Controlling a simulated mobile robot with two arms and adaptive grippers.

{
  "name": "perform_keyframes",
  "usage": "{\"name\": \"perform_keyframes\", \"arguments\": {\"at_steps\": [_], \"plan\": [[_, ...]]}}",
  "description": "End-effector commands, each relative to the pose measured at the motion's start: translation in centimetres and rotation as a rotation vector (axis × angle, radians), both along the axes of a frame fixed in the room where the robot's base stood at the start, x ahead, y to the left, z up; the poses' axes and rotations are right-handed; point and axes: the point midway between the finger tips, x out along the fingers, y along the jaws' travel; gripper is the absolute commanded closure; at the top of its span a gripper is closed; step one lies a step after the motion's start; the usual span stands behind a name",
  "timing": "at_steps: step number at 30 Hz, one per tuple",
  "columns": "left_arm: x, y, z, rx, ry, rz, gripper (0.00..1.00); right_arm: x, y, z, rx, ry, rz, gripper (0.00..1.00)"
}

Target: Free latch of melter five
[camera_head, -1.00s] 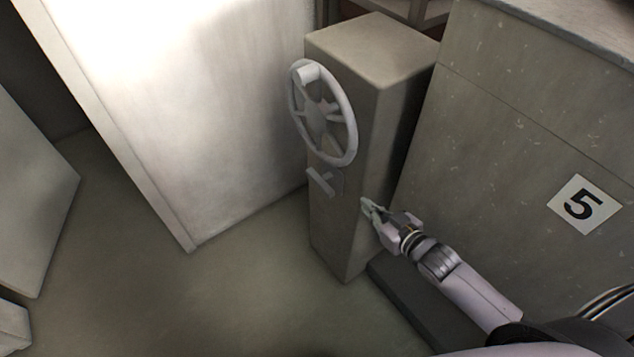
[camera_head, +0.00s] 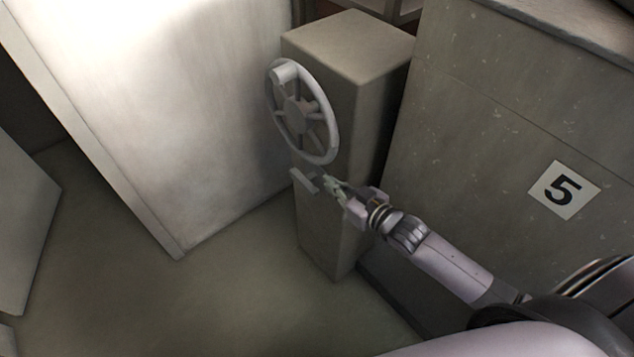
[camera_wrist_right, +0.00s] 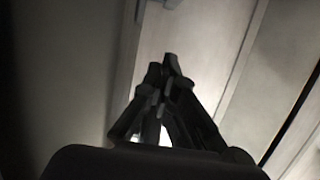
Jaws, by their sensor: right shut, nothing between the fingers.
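The latch (camera_head: 304,181) is a small pale lever on the front of a grey-beige pillar (camera_head: 347,225), just below a spoked handwheel (camera_head: 303,112). A sign with the number 5 (camera_head: 564,190) is on the wall panel to the right. My right gripper (camera_head: 329,182) is shut and empty, with its tips close to the right of the latch. I cannot tell whether they touch it. In the right wrist view the dark gripper fingers (camera_wrist_right: 171,70) are together in front of a pale surface; the latch cannot be made out there. My left gripper is not in view.
A large white panel (camera_head: 170,120) stands left of the pillar. The grey panelled block (camera_head: 480,130) with the sign stands close on the right. Another pale panel (camera_head: 28,230) is at the far left. The floor (camera_head: 210,300) in front is clear.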

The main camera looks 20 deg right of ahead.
Motion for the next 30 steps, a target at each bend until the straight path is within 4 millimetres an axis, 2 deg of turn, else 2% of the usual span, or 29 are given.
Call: {"name": "perform_keyframes", "arguments": {"at_steps": [1, 10, 12, 18, 30], "plan": [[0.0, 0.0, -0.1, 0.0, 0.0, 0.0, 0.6, 1.1, 0.4, -0.2, 0.001, -0.003, -0.001, 1.0], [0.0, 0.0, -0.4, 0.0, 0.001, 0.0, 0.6, 6.3, 2.3, -1.6, 0.0, -0.002, 0.0, 1.0], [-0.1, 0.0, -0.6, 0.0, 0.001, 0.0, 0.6, 6.0, 2.2, -3.2, 0.0, 0.004, 0.0, 1.0], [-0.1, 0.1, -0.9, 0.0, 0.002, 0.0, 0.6, 5.9, 2.2, -5.2, 0.0, 0.001, 0.0, 1.0], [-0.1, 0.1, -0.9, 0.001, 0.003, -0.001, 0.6, 5.9, 2.2, -5.6, 0.0, 0.0, 0.0, 1.0]]}}
